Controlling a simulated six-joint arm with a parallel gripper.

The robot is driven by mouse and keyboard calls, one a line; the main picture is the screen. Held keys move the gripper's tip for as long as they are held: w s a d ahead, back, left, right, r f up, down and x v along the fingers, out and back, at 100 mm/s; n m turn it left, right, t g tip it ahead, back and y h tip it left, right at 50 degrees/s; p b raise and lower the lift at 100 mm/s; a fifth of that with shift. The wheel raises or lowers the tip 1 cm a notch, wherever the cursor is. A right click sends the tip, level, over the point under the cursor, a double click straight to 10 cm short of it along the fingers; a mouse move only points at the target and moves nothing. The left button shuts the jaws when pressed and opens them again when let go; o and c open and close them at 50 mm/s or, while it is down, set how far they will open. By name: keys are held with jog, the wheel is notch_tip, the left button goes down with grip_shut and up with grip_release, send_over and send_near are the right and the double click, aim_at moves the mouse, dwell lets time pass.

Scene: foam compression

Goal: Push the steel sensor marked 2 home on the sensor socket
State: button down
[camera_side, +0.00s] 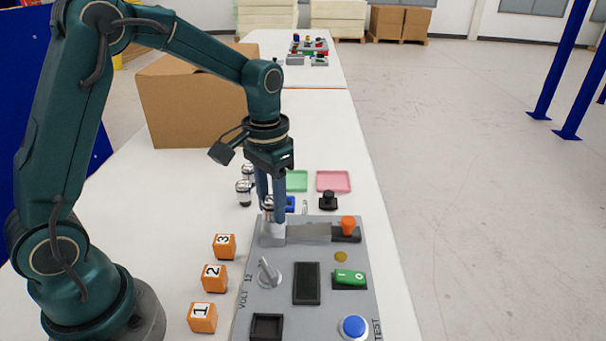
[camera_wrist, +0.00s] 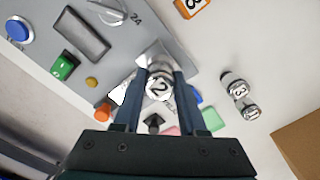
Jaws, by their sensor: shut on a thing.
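The steel sensor marked 2 (camera_wrist: 158,86) is between the two fingers of my gripper (camera_wrist: 158,80), its numbered top facing the wrist camera. In the side view my gripper (camera_side: 270,212) points straight down and is shut on the sensor (camera_side: 268,204), which is partly hidden by the fingers. The sensor socket (camera_side: 272,234) is the pale block at the far left corner of the grey panel (camera_side: 322,266). The sensor is upright directly over the socket. Whether it is touching or partly seated in it I cannot tell.
Sensors 3 (camera_wrist: 237,88) and 1 (camera_wrist: 249,111) stand on the table. An orange-handled lever (camera_side: 348,226) is right of the socket. Orange numbered blocks (camera_side: 213,278) line the panel's left. Green (camera_side: 296,181) and pink (camera_side: 333,181) trays and a black knob (camera_side: 328,200) lie behind.

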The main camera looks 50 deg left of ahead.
aim_at(269, 204)
jog(key=shift+c, duration=1.9)
grip_release()
notch_tip(269, 204, up, 5)
jog(key=shift+f, duration=0.1)
jog(key=shift+t, duration=0.7)
jog(key=r, duration=0.2)
jog(key=s+r, duration=0.1)
jog(key=r, duration=0.1)
jog(key=shift+d+r, duration=0.1)
jog(key=shift+d, duration=0.25)
jog(key=s+d+t, duration=0.2)
jog(key=s+t, duration=0.2)
jog(key=s, duration=0.8)
jog(key=shift+s, duration=0.25)
